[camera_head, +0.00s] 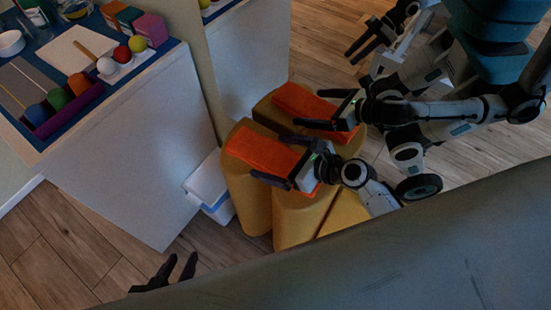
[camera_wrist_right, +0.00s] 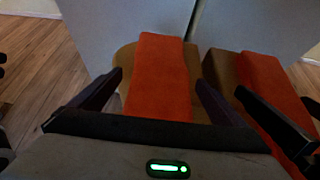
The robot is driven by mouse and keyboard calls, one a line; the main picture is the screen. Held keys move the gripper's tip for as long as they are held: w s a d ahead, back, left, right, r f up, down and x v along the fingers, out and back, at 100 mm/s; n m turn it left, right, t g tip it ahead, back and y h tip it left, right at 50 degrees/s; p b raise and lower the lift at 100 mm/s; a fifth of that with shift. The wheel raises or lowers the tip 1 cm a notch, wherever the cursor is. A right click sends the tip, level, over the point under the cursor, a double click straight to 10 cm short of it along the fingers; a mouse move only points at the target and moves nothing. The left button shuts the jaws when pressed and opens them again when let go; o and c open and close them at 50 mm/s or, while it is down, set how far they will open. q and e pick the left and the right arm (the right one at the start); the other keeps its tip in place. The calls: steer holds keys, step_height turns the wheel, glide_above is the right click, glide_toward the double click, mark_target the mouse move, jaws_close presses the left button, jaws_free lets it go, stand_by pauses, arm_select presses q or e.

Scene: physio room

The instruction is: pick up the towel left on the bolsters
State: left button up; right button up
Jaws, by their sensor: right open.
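The orange towel (camera_head: 262,150) lies across the tops of the mustard-yellow bolsters (camera_head: 245,198), which stand upright on the floor. In the right wrist view the towel (camera_wrist_right: 158,75) is a long strip running away between the fingers. My right gripper (camera_head: 268,157) is open over the towel, one finger on each side; whether it touches the towel I cannot tell. It also shows in the wrist view (camera_wrist_right: 159,80). My left gripper (camera_head: 180,262) is low at the bottom left, apart from the towel, with its dark fingers spread and empty. Its arm is hidden.
A mirror behind the bolsters repeats the towel, bolsters and my arms. A cabinet (camera_head: 135,150) with coloured balls and blocks on top stands at left. A white box (camera_head: 208,185) sits between it and the bolsters. A dark grey-green surface (camera_head: 400,255) fills the lower right.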

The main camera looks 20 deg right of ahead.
steer(key=c, duration=1.2)
